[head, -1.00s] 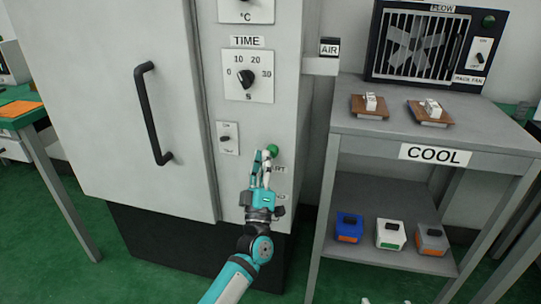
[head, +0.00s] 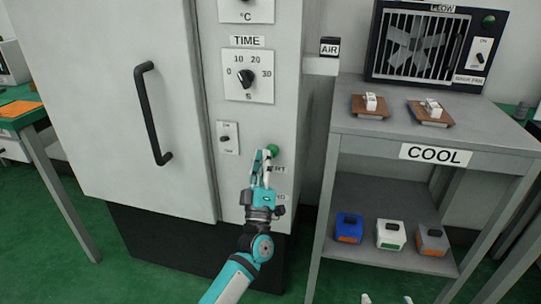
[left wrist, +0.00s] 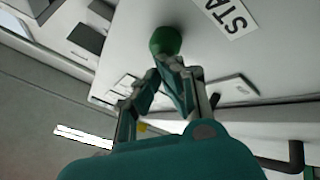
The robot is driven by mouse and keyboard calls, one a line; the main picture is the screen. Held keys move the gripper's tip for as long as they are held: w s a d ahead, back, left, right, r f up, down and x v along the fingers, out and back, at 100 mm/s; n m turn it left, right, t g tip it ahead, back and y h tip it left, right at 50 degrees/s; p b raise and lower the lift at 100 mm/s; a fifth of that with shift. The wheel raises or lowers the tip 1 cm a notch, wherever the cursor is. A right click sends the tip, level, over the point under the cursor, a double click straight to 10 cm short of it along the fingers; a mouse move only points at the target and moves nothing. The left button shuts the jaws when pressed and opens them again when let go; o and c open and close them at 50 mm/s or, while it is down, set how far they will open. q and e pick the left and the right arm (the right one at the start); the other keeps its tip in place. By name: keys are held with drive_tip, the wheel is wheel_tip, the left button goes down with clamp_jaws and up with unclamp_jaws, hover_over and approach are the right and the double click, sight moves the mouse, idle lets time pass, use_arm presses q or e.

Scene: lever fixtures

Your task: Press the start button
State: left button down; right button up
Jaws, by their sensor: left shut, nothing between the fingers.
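The green start button (head: 272,150) is a round knob on the light grey machine's front panel, beside a label partly hidden by my gripper. My left gripper (head: 266,157) is shut and empty, with its fingertips at the button's lower left in the head view. In the left wrist view, the green button (left wrist: 165,41) is just beyond the closed fingertips (left wrist: 170,62). I cannot tell whether they touch it. My right gripper shows only as pale tips (head: 386,299) at the bottom edge of the head view.
The panel also has a time dial (head: 247,78) and a small switch (head: 228,138). A door with a black handle (head: 150,114) is at left. A grey COOL table (head: 375,146) stands at right, with a fan (head: 425,45) and small blocks on it.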

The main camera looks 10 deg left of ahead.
use_arm(q)
drive_tip(key=shift+w, duration=0.1)
use_arm(e)
drive_tip(key=shift+w+r, duration=0.15)
drive_tip(key=shift+r, duration=0.2)
idle(0.4)
use_arm(q)
drive_tip(key=shift+s+p, duration=0.65)
drive_tip(key=shift+s, duration=0.35)
use_arm(e)
drive_tip(key=s+d+f+g+h, duration=0.1)
drive_tip(key=s+f+g, duration=0.2)
drive_tip(key=f, duration=0.2)
drive_tip(key=shift+s+d, duration=0.25)
drive_tip(key=shift+d, duration=0.15)
drive_tip(key=shift+f, duration=0.1)
use_arm(q)
drive_tip(key=s+p, duration=0.3)
drive_tip(key=s, duration=0.2)
drive_tip(key=shift+a, duration=0.1)
use_arm(e)
drive_tip(key=s+d+f+g+h, duration=0.1)
drive_tip(key=s+d+f+g, duration=0.1)
drive_tip(key=s, duration=0.4)
drive_tip(key=s+d+f+g, duration=0.1)
drive_tip(key=s+f+g, duration=0.2)
drive_tip(key=s+g, duration=0.2)
drive_tip(key=shift+s+d+m+h, duration=0.3)
drive_tip(key=shift+s+d+h, duration=0.05)
drive_tip(key=shift+s+h, duration=0.05)
